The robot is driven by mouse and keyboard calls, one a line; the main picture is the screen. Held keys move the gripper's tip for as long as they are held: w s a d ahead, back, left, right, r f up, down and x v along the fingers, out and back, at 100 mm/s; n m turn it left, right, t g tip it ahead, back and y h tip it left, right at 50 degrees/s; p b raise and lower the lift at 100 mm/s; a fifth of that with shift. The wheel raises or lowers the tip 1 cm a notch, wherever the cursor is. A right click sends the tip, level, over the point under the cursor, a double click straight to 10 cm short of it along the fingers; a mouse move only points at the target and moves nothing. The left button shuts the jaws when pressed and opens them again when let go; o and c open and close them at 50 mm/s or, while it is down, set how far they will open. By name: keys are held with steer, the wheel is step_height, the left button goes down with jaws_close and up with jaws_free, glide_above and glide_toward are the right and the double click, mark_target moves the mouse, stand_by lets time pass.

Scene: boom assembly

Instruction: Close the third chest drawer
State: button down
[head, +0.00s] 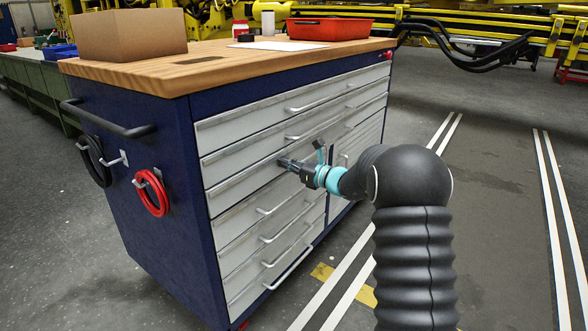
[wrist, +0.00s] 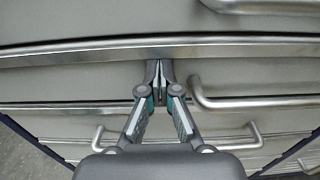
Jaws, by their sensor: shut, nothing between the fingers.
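The tool chest (head: 150,190) has blue sides and pale grey drawer fronts with silver bar handles. The third drawer (head: 235,192), counted from the top, is in the left column below two wide drawers. Its front looks roughly in line with its neighbours; any small gap is hard to tell. My gripper (head: 284,163) is at this front, partly hiding it and its handle. In the wrist view my gripper (wrist: 159,70) has its fingertips together, empty, at a grey drawer front just under a silver edge. A bar handle (wrist: 255,103) is to the right of the fingers. Contact cannot be told for certain.
The wooden top (head: 230,68) carries a cardboard box (head: 128,35) and a red tray (head: 328,29). Red (head: 151,193) and black cable loops hang on the left side. Lower drawer handles (head: 276,237) stick out below my gripper. The floor to the right is open.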

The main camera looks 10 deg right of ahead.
steer(key=shift+w+a+r, duration=0.1)
steer(key=shift+w+a, duration=0.1)
steer(key=shift+w, duration=0.05)
steer(key=shift+a, duration=0.15)
